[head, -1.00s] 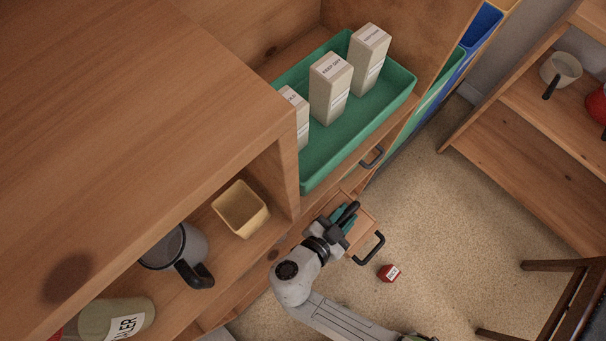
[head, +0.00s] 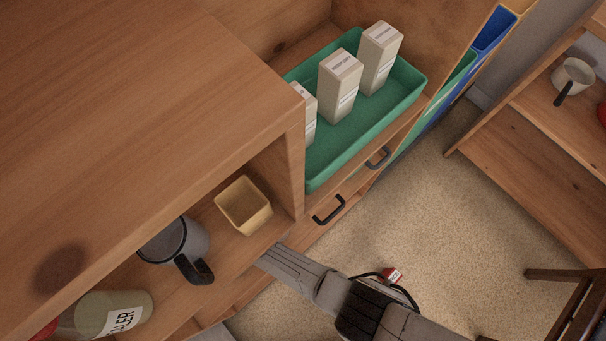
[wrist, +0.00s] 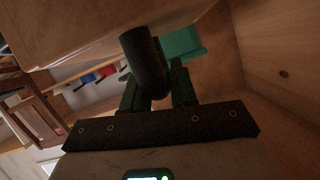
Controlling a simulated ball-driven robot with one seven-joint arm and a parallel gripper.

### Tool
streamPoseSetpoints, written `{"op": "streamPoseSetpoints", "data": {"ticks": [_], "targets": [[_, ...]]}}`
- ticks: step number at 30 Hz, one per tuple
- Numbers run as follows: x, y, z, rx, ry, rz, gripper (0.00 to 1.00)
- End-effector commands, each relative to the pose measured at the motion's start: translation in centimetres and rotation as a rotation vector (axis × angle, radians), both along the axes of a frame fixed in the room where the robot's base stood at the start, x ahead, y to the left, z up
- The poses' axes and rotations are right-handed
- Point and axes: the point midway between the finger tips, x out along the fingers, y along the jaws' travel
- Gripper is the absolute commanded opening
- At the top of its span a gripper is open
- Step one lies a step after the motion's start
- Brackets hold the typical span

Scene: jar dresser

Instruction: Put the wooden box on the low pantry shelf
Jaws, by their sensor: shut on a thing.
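My gripper shows in the wrist view (wrist: 157,92), its dark fingers closed on a black cylindrical piece (wrist: 143,62). What that piece belongs to is unclear. A large tan surface (wrist: 85,30) lies close above it. In the head view my arm reaches the dresser front below the yellow cup and my gripper is hidden. I cannot pick out the wooden box with certainty. A wooden shelf unit stands at the right in the head view; its lower board (head: 530,165) is bare where it shows. I cannot tell whether this is the pantry.
A green tray (head: 400,118) with several cartons, a yellow cup (head: 243,207), a grey mug (head: 172,243) and a jar (head: 105,315) stand in the dresser. A black drawer handle (head: 328,210) juts out.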

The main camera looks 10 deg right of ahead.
Motion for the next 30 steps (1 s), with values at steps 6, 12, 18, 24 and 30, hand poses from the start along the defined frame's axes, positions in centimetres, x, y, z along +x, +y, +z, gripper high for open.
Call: {"op": "streamPoseSetpoints", "data": {"ticks": [6, 12, 18, 24, 30], "targets": [[0.0, 0.1, -1.8, -0.001, -0.001, 0.002, 0.0], [0.2, 0.2, -3.4, -0.001, -0.001, 0.002, 0.0], [0.3, 0.3, -3.6, 0.001, -0.002, 0.001, 0.0], [0.3, 0.3, -3.7, 0.001, -0.001, 0.001, 0.0], [0.3, 0.2, -3.8, 0.001, 0.001, 0.0, 0.44]]}}
